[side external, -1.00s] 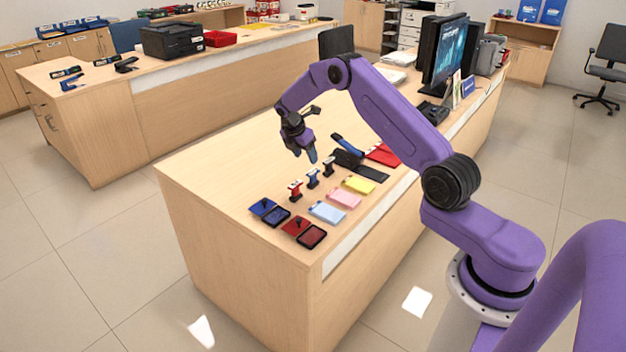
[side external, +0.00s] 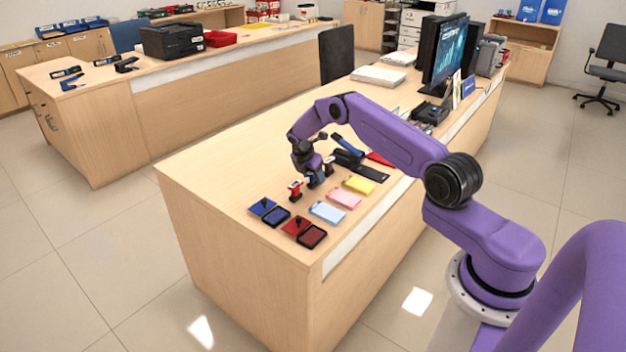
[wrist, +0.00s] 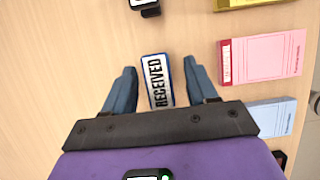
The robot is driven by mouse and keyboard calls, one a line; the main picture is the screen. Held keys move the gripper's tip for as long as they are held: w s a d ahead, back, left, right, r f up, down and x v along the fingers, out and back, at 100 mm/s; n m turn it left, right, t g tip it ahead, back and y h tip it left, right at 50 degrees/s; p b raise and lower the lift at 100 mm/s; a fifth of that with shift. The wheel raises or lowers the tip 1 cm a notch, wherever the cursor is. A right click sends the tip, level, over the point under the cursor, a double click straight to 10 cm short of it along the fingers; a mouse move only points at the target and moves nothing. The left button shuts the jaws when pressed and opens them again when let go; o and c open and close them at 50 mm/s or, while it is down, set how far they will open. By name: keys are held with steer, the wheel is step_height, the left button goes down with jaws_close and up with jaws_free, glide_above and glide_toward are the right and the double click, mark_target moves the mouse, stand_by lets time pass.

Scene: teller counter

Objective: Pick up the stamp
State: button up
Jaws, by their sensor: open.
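A stamp with a blue rim and a white top label reading RECEIVED (wrist: 157,82) shows in the wrist view between the two blue fingers of my gripper (wrist: 160,68). There is a gap on each side of it, and the fingers are open. In the side view my gripper (side external: 313,182) is low over the row of stamps and largely hides the blue one. A red stamp (side external: 296,191) stands to its left and a black stamp (side external: 329,169) to its right. Part of the black stamp also shows at the top of the wrist view (wrist: 146,8).
Blue (side external: 262,206) and red (side external: 296,225) ink pads lie in front. Light blue (side external: 327,212), pink (side external: 344,198) and yellow (side external: 358,185) note pads lie to the right. A stapler-like blue and black tool (side external: 347,147) is behind. The counter (side external: 215,165) is clear on the left.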

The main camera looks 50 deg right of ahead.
steer(key=shift+d+f, duration=0.1)
steer(key=shift+f, duration=0.2)
steer(key=c, duration=1.1)
steer(key=shift+o, duration=0.2)
steer(key=shift+r, duration=0.15)
steer(key=shift+r, duration=0.7)
steer(key=s+a+r, duration=0.2)
steer(key=s+r, duration=0.3)
steer(key=s, duration=0.1)
steer(key=s+a+r, duration=0.3)
steer(key=s+r, duration=0.3)
steer(key=shift+s+a+r, duration=0.15)
steer(key=shift+s+a, duration=0.15)
steer(key=shift+s, duration=0.1)
